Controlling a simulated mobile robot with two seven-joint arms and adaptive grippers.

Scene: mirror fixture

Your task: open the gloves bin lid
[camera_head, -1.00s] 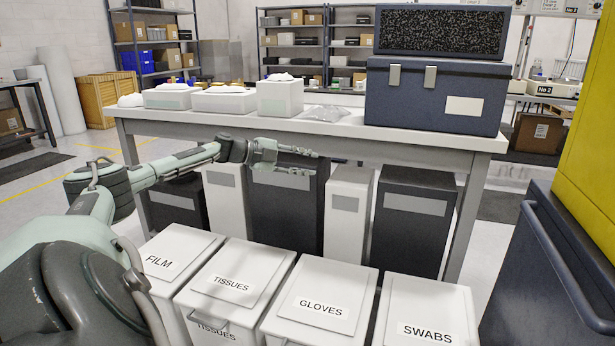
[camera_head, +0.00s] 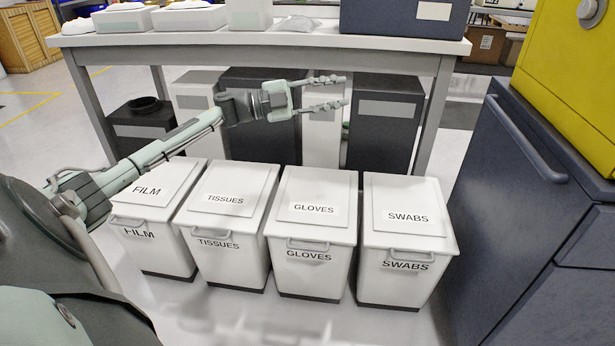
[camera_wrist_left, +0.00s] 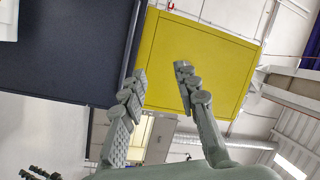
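The gloves bin (camera_head: 308,262) is a white lidded bin, third from the left in a row on the floor. Its lid (camera_head: 314,208) is shut and carries a GLOVES label. A handle (camera_head: 307,245) sticks out at its front edge. My left gripper (camera_head: 343,92) is open and empty, above and behind the gloves bin, with its fingers pointing right. In the left wrist view the two spread fingers (camera_wrist_left: 158,80) have nothing between them. My right gripper is not in view.
Film (camera_head: 150,190), tissues (camera_head: 228,200) and swabs (camera_head: 408,216) bins stand close beside it, lids shut. A workbench (camera_head: 250,40) is behind, with dark and white bins under it. A dark blue cabinet (camera_head: 530,200) and yellow box (camera_head: 570,70) stand right. Floor in front is clear.

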